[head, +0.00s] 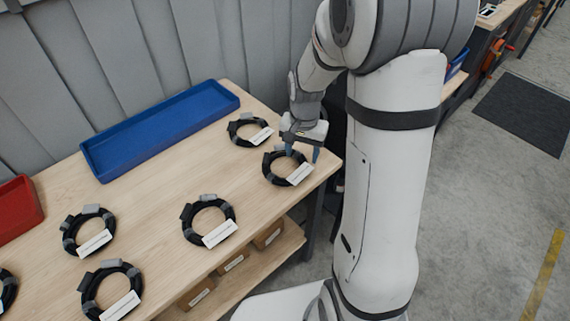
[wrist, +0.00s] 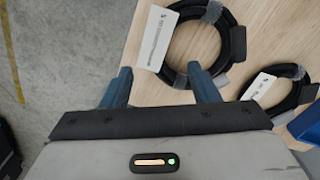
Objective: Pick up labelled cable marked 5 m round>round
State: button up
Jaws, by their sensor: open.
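Several coiled black cables with white labels lie on the wooden table; the print is too small to read, so I cannot tell which is marked 5 m round>round. My gripper (head: 302,153) is open and empty, with its blue fingers at the coil nearest the table's right corner (head: 269,174). In the wrist view, this coil (wrist: 240,42) lies beyond the fingertips (wrist: 162,80), its white label (wrist: 156,38) at the upper left. The right finger overlaps the coil's near edge in the picture; I cannot tell whether they touch. A second coil (wrist: 299,92) lies to its right.
Another coil (head: 233,133) lies close behind. Other coils (head: 187,226) lie toward the front and left. A blue tray (head: 92,158) stands at the back and a red bin (head: 38,205) at the left. Bare table lies between tray and coils. A grey wall stands behind.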

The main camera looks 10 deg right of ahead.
aim_at(303, 168)
jog(key=f, duration=0.5)
jog(key=shift+d+f, duration=0.35)
jog(key=shift+f, duration=0.05)
grip_shut()
